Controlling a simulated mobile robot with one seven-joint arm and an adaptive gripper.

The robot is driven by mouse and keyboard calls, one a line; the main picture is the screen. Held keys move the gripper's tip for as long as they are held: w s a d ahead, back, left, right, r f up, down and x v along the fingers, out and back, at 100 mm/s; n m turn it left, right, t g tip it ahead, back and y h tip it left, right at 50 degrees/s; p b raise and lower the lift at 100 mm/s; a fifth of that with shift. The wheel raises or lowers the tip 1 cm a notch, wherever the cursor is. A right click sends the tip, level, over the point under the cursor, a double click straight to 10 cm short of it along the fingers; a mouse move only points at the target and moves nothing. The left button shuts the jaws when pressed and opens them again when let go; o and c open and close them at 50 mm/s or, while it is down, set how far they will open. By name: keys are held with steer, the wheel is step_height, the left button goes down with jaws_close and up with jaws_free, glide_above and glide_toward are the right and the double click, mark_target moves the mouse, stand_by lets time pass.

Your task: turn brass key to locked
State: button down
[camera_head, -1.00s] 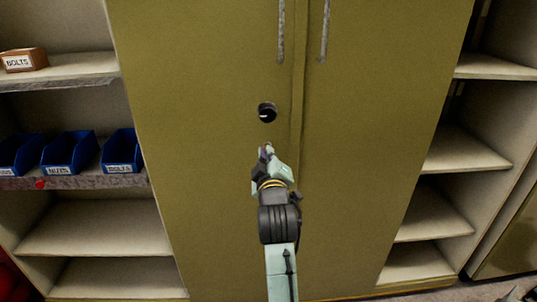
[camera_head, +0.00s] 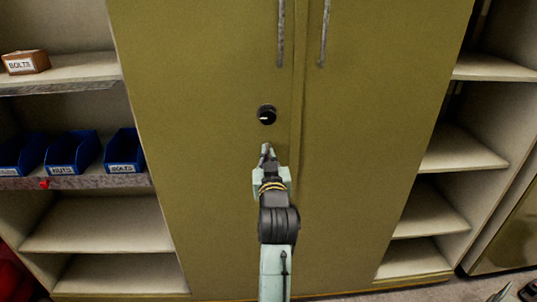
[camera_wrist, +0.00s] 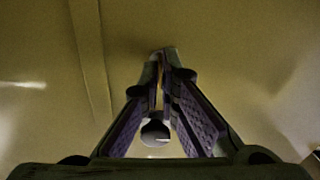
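The round dark lock (camera_head: 266,115) sits on the left olive cabinet door, left of the seam. A pale mark shows on its face. I cannot make out a separate brass key in it. My gripper (camera_head: 266,151) points up at the door just below the lock, apart from it in the picture. In the wrist view, the lock (camera_wrist: 155,132) shows between the purple-padded fingers of my gripper (camera_wrist: 160,58). The fingertips look close together with a thin tan strip between them. I cannot tell whether it is a held object or the door behind.
Two vertical grey handles, a left one (camera_head: 281,35) and a right one (camera_head: 324,35), hang above the lock. Open shelves at left hold several blue bins (camera_head: 72,153) and a brown box (camera_head: 25,62). Empty shelves (camera_head: 460,160) stand at right.

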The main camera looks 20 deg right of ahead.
steer(key=shift+m, duration=0.4)
steer(key=c, duration=1.8)
jaws_free()
steer(key=shift+c, duration=0.2)
steer(key=v, duration=0.7)
steer(key=shift+s, duration=0.25)
steer(key=shift+a, duration=0.1)
